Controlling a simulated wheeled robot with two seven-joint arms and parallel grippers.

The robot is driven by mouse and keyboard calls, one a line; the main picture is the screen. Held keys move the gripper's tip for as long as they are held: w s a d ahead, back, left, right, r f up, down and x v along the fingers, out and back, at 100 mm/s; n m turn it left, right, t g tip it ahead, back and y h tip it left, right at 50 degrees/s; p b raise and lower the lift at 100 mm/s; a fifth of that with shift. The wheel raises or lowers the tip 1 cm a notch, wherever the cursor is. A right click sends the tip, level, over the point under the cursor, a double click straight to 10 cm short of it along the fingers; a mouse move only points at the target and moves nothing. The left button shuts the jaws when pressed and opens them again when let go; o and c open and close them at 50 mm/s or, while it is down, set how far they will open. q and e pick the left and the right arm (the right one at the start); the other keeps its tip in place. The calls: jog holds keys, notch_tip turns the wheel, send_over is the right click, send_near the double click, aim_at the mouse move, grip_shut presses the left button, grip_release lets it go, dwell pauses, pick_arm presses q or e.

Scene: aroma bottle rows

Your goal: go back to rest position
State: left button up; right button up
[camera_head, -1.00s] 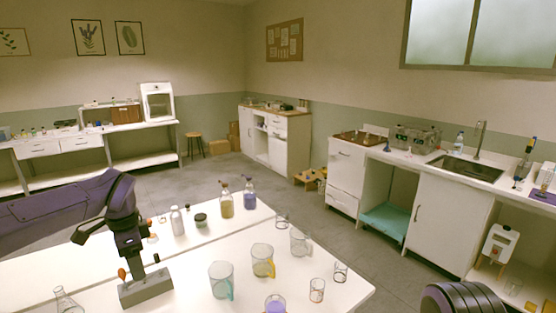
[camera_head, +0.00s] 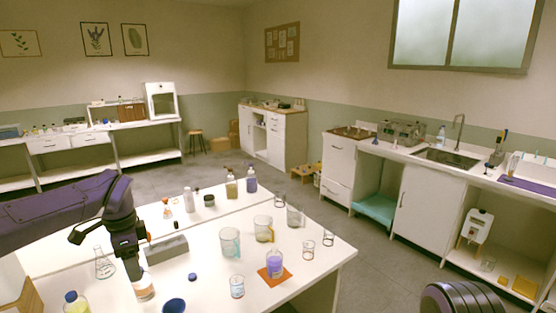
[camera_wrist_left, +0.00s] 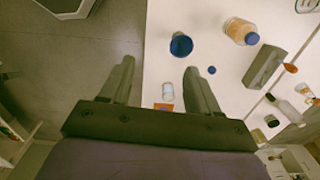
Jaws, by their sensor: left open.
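My left gripper (camera_head: 131,268) hangs pointing down over the white table (camera_head: 215,290) at the left of the head view. In the left wrist view my left gripper (camera_wrist_left: 160,75) has its two fingers spread wide with nothing held between them. An amber bottle with a pale label (camera_head: 144,288) stands beside the gripper in the head view, partly hidden by it. In the left wrist view this bottle (camera_wrist_left: 240,32) is upper right, clear of the fingers. My right gripper is not in view; only a ribbed dark part of my right arm shows at the bottom right.
A grey block (camera_head: 167,249), a conical flask (camera_head: 104,265), a blue cup (camera_head: 174,306) and a yellow bottle (camera_head: 75,303) stand near the gripper. Several beakers, including one on an orange mat (camera_head: 285,274), stand further right. Grey floor (camera_head: 372,262) is open beyond the table.

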pick_arm(q)
notch_tip(320, 180, down, 6)
jog(key=w+a+m+t+y+b, duration=0.1)
jog(key=a+m+t+y, duration=0.3)
jog(key=m, duration=1)
jog(key=s+d+f+m+t+y+b, duration=0.1)
jog(key=s+d+f+m+b, duration=0.15)
jog(key=f+m, duration=0.55)
jog(key=s+d+f+m+t+y+b, duration=0.1)
jog(key=s+d+f+m+b, duration=0.15)
jog(key=f+m, duration=0.6)
jog(key=s+d+f+m+t+y+b, duration=0.1)
jog(key=s+d+f+m+b, duration=0.15)
jog(key=f+m, duration=0.55)
jog(key=s+f+m+g+h+b, duration=0.3)
jog(key=s+f+m+b, duration=0.9)
jog(key=s+f, duration=1.3)
jog(key=s+d+m, duration=0.1)
jog(key=s+m, duration=0.2)
jog(key=s, duration=0.1)
jog(key=shift+f+g+h, duration=0.15)
jog(key=shift+g+h, duration=0.15)
jog(key=shift+g, duration=0.1)
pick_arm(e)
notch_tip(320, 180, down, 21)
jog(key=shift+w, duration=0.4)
